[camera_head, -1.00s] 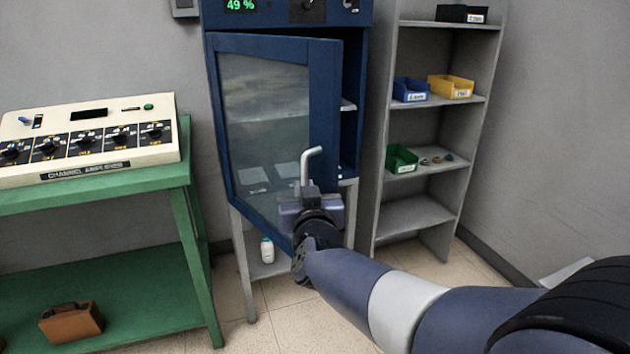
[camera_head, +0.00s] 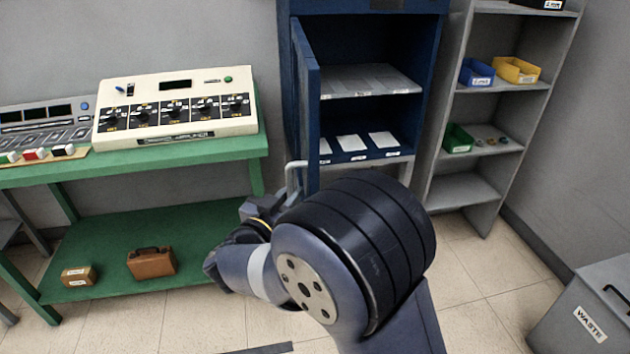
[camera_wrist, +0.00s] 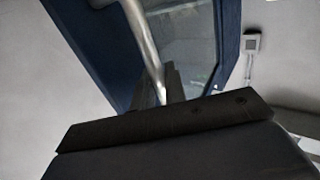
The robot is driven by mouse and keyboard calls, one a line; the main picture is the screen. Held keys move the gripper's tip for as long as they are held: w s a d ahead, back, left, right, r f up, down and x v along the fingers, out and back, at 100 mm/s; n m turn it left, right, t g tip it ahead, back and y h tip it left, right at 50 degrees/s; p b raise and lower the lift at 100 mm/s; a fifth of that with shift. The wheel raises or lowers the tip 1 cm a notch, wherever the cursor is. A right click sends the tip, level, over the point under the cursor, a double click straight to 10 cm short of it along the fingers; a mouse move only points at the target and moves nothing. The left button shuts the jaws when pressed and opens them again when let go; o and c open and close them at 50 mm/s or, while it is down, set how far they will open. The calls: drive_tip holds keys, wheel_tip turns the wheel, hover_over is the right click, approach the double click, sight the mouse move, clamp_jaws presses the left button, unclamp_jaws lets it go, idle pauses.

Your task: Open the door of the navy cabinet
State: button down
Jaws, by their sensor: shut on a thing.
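The navy cabinet (camera_head: 366,26) stands at the back centre in the head view. Its door (camera_head: 306,100) is swung wide open on the left side and seen nearly edge-on. The metal handle (camera_head: 290,168) is low on the door's free edge. My gripper (camera_head: 270,203) is at the handle and shut on it, partly hidden by my own arm. In the wrist view the handle bar (camera_wrist: 146,45) runs down to the fingers (camera_wrist: 168,90), with the door's blue frame and glass (camera_wrist: 182,40) behind.
A green bench (camera_head: 190,152) with a cream control box (camera_head: 175,112) stands left of the door. A grey shelf (camera_head: 470,100) with small bins stands right of the cabinet. A grey waste bin (camera_head: 590,310) is at the lower right. The cabinet's shelves are exposed.

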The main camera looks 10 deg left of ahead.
drive_tip(key=shift+m+g+h, duration=0.4)
drive_tip(key=shift+m+h, duration=0.2)
drive_tip(key=shift+h, duration=0.3)
drive_tip(key=shift+s+a+r+p, duration=0.1)
drive_tip(key=shift+a+p, duration=0.35)
drive_tip(key=shift+a, duration=0.8)
drive_tip(key=shift+s+a+r+p, duration=0.1)
drive_tip(key=shift+a+p, duration=0.3)
drive_tip(key=shift+a, duration=0.85)
drive_tip(key=c, duration=1.6)
unclamp_jaws()
drive_tip(key=shift+w, duration=0.1)
drive_tip(key=shift+o, duration=0.2)
drive_tip(key=shift+f, duration=0.1)
drive_tip(key=v, duration=1)
drive_tip(key=shift+s+b, duration=0.45)
